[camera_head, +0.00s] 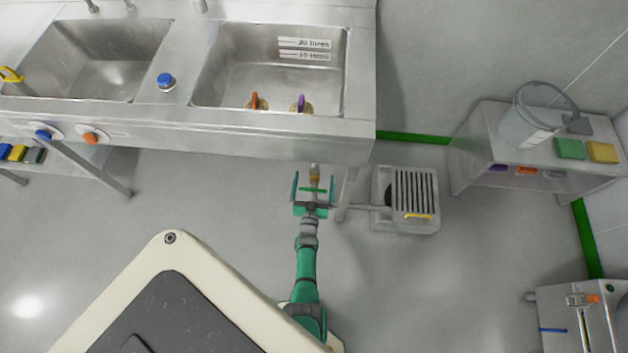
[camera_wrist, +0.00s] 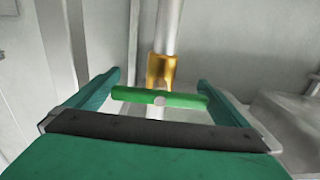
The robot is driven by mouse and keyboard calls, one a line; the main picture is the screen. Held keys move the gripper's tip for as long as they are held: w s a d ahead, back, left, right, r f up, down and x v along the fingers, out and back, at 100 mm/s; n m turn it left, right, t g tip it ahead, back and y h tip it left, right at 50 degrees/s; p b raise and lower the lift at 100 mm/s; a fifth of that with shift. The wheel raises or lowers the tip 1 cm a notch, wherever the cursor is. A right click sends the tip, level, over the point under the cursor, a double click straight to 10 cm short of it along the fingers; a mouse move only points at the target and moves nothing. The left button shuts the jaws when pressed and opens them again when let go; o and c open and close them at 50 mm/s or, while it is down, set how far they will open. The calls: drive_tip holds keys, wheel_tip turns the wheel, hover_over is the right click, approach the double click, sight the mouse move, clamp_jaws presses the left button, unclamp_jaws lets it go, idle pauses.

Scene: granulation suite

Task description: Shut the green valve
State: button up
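The green valve (camera_head: 313,190) has a bar handle and a brass body (camera_head: 314,174) on a pipe under the front edge of the sink bench. In the wrist view its green handle (camera_wrist: 160,98) lies crosswise, across the line of the vertical pipe, with the brass body (camera_wrist: 161,70) just behind it. My gripper (camera_head: 312,187) is open, with one finger at each end of the handle. In the wrist view the fingers (camera_wrist: 160,90) stand apart on either side of it. I cannot tell whether they touch the handle's ends.
A steel bench with two sinks (camera_head: 363,80) stands above the valve. A bench leg (camera_head: 347,192) and a floor drain box with a grate (camera_head: 405,226) are just right of my gripper. A side table (camera_head: 470,150) with a clear jug stands farther right. The floor at left is clear.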

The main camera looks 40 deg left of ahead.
drive_tip(key=v, duration=1)
drive_tip(key=shift+s+d, duration=0.3)
idle(0.4)
drive_tip(key=s+d+r+m+h, duration=0.45)
drive_tip(key=s+d+r, duration=0.75)
drive_tip(key=d, duration=0.4)
drive_tip(key=s+d+r+h, duration=0.2)
drive_tip(key=s+d+r, duration=0.2)
drive_tip(key=r, duration=0.7)
drive_tip(key=s+d+r+m+h, duration=0.1)
drive_tip(key=s+d+r, duration=0.3)
drive_tip(key=r, duration=0.8)
drive_tip(key=shift+d+r+h, duration=0.2)
drive_tip(key=shift+d+h, duration=0.65)
drive_tip(key=shift+d, duration=0.4)
